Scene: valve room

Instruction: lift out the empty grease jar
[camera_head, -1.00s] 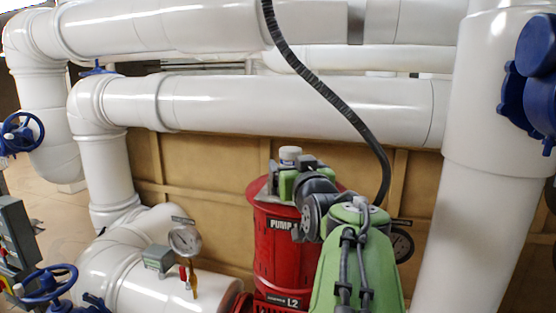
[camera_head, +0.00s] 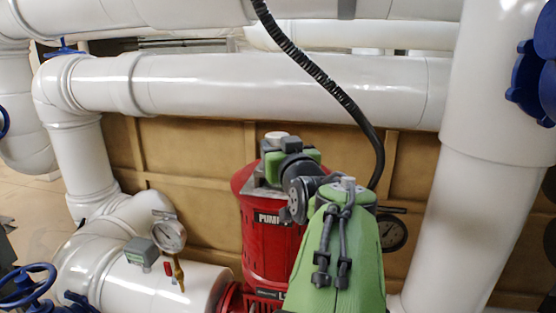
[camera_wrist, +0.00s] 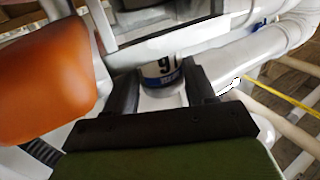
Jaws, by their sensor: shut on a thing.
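The grease jar shows in the head view as a small white-topped jar (camera_head: 277,135) above the red pump (camera_head: 268,250). In the wrist view the jar (camera_wrist: 160,72) is pale with a blue band and a dark "9" on its label. My gripper (camera_head: 276,152) is shut on the jar; in the wrist view its two dark fingers (camera_wrist: 160,88) stand on either side of it. My green arm hides part of the pump. The jar's underside is hidden, so I cannot tell whether it touches anything below.
Large white pipes (camera_head: 270,85) run behind and above, and a thick upright pipe (camera_head: 480,190) stands at right. A black hose (camera_head: 320,75) hangs down behind my arm. A pressure gauge (camera_head: 168,235) is at left. A rounded orange thing (camera_wrist: 45,80) is close to the wrist camera.

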